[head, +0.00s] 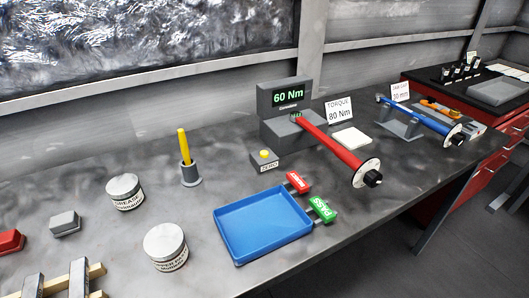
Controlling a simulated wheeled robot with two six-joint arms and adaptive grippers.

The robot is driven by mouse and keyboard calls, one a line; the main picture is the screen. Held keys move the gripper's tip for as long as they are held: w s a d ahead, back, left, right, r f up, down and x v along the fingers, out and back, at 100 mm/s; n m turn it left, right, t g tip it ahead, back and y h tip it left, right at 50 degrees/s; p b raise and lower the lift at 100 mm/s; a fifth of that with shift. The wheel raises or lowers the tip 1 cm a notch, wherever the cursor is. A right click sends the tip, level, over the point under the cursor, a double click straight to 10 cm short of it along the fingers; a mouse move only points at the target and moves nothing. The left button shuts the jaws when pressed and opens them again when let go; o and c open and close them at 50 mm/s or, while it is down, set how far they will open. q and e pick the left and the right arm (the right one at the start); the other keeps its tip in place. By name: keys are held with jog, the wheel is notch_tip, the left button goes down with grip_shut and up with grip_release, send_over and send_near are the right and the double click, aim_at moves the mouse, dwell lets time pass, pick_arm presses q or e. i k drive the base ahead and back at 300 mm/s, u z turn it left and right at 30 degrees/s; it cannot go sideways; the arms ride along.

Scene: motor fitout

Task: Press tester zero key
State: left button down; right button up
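The zero key is a yellow button (263,153) on a small grey box (266,163) labelled "ZERO", in front and to the left of the tester. Nothing covers the button. A red torque wrench (328,145) with a white dial end runs from the tester toward the front right. Neither of my grippers shows in the head view.
A blue tray (222,217) with red and green tags lies in front of the zero box. A yellow marker (183,146) stands in a holder to the left, near two tins (165,245). Signs and a blue wrench (421,117) are at right. Bench between marker and zero box is clear.

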aim_at(263, 154)
jog(key=z, duration=0.5)
jog(key=k, duration=1.3)
jog(key=z, duration=1.15)
jog(key=i, duration=2.5)
jog(key=u, duration=1.6)
jog(key=i, duration=0.6)
jog(key=u, duration=0.5)
